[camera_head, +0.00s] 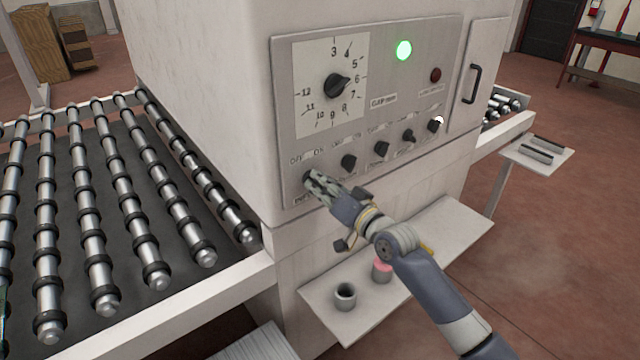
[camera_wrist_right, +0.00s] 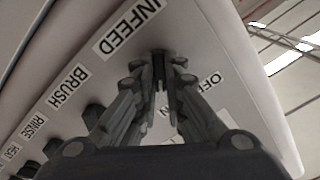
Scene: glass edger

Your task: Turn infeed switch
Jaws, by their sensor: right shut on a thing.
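The infeed switch (camera_head: 309,177) is the leftmost black knob in the lower row on the grey control panel (camera_head: 284,120). My right gripper (camera_head: 316,181) reaches it from the lower right and is shut on it. In the right wrist view the gripper's fingers (camera_wrist_right: 160,75) close around the black infeed knob (camera_wrist_right: 158,57), under the label "INFEED". The fingers cover most of the knob, so its exact angle is hard to tell. Parts of "OFF" and "ON" lettering show beside the fingers.
More black knobs (camera_head: 348,162) line the row to the right. Above are a large dial (camera_head: 337,85), a lit green lamp (camera_head: 404,50) and a dark red button (camera_head: 436,75). A shelf (camera_head: 325,306) with two small cups juts out below. A roller conveyor (camera_head: 90,240) lies left.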

